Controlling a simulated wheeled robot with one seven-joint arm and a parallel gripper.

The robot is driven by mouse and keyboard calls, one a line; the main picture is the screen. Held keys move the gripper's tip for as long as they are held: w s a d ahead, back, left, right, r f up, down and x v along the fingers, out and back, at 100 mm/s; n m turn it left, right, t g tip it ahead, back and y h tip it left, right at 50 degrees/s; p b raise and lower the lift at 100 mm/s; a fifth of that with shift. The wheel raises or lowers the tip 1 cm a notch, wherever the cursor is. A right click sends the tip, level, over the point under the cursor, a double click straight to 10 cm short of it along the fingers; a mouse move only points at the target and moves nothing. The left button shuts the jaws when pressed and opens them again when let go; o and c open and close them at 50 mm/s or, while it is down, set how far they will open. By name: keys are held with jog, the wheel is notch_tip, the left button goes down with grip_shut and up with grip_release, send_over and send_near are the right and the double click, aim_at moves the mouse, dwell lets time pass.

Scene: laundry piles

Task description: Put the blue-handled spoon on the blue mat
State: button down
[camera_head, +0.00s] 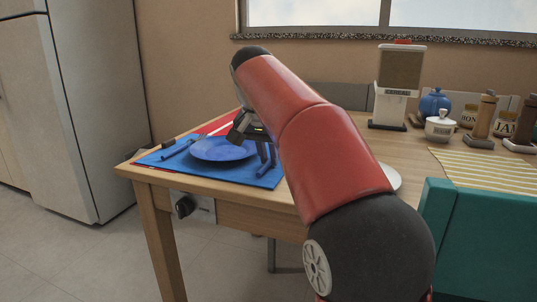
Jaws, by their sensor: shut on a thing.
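The blue mat (178,164) lies at the left front corner of the wooden table. A blue plate (222,150) sits on it, with a dark blue utensil (178,149) to its left. My gripper (252,138) is low over the right side of the plate, reaching in from the front right. It is shut on what looks like the blue-handled spoon (265,162), whose blue handle shows just below the fingers over the mat's right side. The fingertips and the spoon's bowl are too small to make out. I cannot tell whether the spoon touches the mat.
A red cloth with a white stripe (218,126) shows behind the blue mat. A dispenser (400,85), a blue teapot (434,103), a white sugar bowl (440,126) and jars stand at the back right. A teal chair (475,240) is at the front right. My arm hides the table's middle.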

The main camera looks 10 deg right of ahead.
jog(key=c, duration=1.4)
grip_release()
jog(key=shift+f, duration=0.1)
jog(key=shift+c, duration=0.2)
jog(key=shift+r, duration=0.25)
jog(key=p+v, duration=0.4)
jog(key=v, duration=0.8)
jog(key=shift+p, duration=0.3)
jog(key=shift+d, duration=0.1)
